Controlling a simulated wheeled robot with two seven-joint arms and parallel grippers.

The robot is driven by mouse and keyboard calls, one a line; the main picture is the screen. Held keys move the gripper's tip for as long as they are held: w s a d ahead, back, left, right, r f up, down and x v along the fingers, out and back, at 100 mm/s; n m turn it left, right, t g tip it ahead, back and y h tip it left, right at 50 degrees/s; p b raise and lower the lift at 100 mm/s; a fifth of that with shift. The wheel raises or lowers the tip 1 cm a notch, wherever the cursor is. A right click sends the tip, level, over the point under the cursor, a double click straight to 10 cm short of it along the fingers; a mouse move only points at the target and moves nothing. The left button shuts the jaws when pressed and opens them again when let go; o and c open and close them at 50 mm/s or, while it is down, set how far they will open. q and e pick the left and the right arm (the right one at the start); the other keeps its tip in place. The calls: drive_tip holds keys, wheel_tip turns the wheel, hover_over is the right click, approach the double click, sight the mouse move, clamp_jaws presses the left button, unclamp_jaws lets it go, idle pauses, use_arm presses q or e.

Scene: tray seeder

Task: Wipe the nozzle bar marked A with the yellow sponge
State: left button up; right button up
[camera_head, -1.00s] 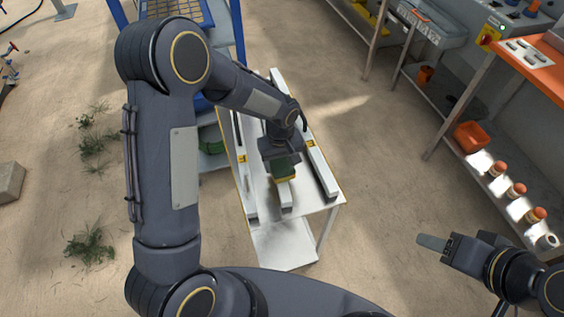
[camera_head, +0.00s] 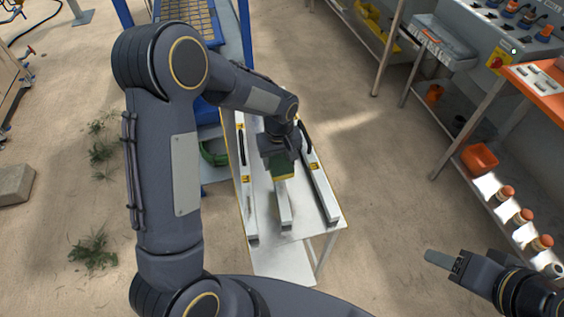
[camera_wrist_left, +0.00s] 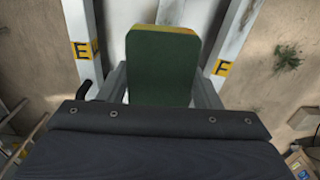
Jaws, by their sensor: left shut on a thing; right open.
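My left gripper (camera_head: 282,160) is shut on a green and yellow sponge (camera_head: 284,174). It holds the sponge over the middle nozzle bar (camera_head: 286,209) on a white table; contact is unclear. In the left wrist view the sponge (camera_wrist_left: 163,70) shows its green face and a yellow edge, covering most of the middle bar (camera_wrist_left: 183,10). The left bar (camera_wrist_left: 80,25) is marked E and the right bar (camera_wrist_left: 235,30) F. No mark A is visible; the middle bar's mark is hidden. My right gripper (camera_head: 440,259) is open and empty, right of the table.
The white table (camera_head: 268,215) also bears the left bar (camera_head: 248,210) and right bar (camera_head: 322,192), close beside the sponge. A shelf unit at the right holds an orange bin (camera_head: 480,158) and several orange-capped bottles. Open sandy floor lies between.

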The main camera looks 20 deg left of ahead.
sight(279, 161)
use_arm(q)
drive_tip(key=shift+r+p, duration=0.75)
drive_tip(key=shift+r, duration=0.8)
use_arm(e)
drive_tip(key=shift+s+d+r, duration=0.1)
drive_tip(key=shift+d+r, duration=0.15)
drive_tip(key=shift+r, duration=0.3)
drive_tip(key=shift+s+d+r, duration=0.1)
drive_tip(key=shift+d+r, duration=0.15)
drive_tip(key=shift+r, duration=0.25)
use_arm(q)
drive_tip(key=shift+s, duration=0.1)
use_arm(e)
drive_tip(key=shift+w, duration=0.1)
